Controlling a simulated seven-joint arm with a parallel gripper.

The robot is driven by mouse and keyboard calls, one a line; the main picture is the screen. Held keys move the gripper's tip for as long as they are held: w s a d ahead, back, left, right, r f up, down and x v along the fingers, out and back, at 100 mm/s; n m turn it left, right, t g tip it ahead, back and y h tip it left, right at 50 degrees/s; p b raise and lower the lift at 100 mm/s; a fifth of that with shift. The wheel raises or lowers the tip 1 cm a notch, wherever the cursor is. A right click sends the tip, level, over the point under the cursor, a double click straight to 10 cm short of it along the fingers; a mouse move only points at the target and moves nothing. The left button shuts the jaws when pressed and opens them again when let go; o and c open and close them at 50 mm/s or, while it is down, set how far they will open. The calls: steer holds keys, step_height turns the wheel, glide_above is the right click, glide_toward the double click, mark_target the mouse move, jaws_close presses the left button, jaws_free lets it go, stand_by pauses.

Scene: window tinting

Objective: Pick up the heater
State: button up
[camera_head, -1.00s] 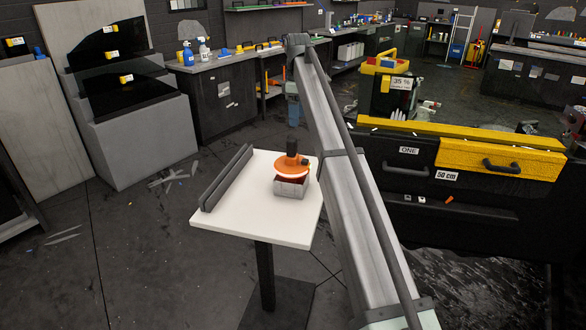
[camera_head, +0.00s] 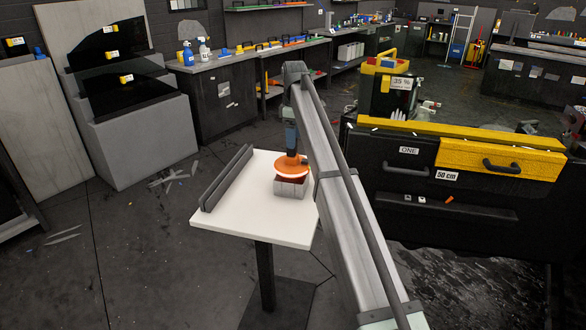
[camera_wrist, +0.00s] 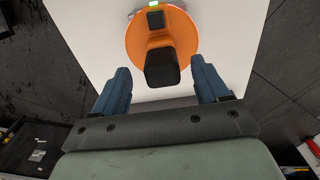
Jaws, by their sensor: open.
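The heater (camera_head: 289,168) has an orange disc and a black upright handle. It rests on a small grey block (camera_head: 289,188) on the white table (camera_head: 240,215). My gripper (camera_head: 291,148) is above the heater in the head view and hides the top of its handle. In the wrist view, the heater (camera_wrist: 138,36) is at the top centre. The blue fingers of my gripper (camera_wrist: 162,74) are open, with one on each side of the black handle. They do not appear to touch it.
A dark grey rail (camera_head: 227,178) stands along the table's left edge. The table's front is clear. A black cabinet with a yellow drawer (camera_head: 490,160) stands to the right. A workbench (camera_head: 222,95) with bottles is behind.

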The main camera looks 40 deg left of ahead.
glide_above(298, 165)
steer(key=a, duration=0.3)
steer(key=shift+w+d+f, duration=0.1)
steer(key=shift+d+f, duration=0.05)
steer(key=shift+f, duration=1.05)
steer(key=shift+w+d+f, duration=0.1)
steer(key=shift+f, duration=1.05)
steer(key=shift+c, duration=0.3)
jaws_close()
